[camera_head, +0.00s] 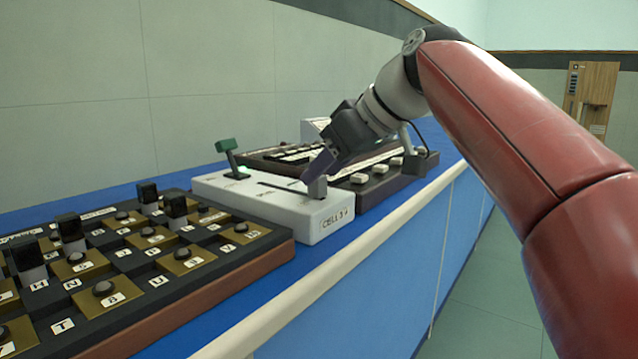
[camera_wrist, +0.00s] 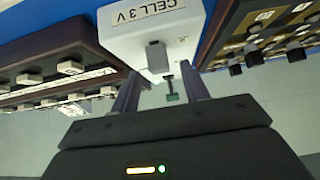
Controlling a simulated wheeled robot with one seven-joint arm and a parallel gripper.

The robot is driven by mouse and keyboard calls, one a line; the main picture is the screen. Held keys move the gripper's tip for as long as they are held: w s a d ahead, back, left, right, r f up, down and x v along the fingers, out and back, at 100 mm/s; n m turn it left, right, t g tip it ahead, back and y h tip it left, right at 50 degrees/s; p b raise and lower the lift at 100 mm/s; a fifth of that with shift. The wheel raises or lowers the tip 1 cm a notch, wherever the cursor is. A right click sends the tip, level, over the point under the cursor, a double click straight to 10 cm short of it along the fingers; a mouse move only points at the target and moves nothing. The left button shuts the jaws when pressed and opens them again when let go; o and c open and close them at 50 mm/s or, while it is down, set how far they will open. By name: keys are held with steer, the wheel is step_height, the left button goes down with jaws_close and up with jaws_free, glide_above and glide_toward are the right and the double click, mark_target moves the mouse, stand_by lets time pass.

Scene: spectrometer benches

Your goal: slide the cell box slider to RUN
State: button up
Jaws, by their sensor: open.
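The white cell box (camera_head: 330,227) stands on the blue bench top, with a "CELL 3 V" label on its near end. Its grey slider knob (camera_head: 317,188) is upright at the right end of a dark slot in the top. In the wrist view the knob (camera_wrist: 157,56) shows ahead of the gap between the fingers. My gripper (camera_head: 312,172) is open and tilted down at the knob; contact is unclear. It also shows in the wrist view (camera_wrist: 160,90). The RUN marking is not legible.
A green-handled lever (camera_head: 229,158) rises from the cell box's far left part. A dark plugboard (camera_head: 190,285) with letter labels and black plugs stands at left. Another dark panel with pale keys (camera_head: 358,178) adjoins at right. The bench's pale front edge (camera_head: 330,285) runs alongside.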

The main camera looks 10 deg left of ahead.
steer(key=shift+x, duration=1.55)
jaws_close()
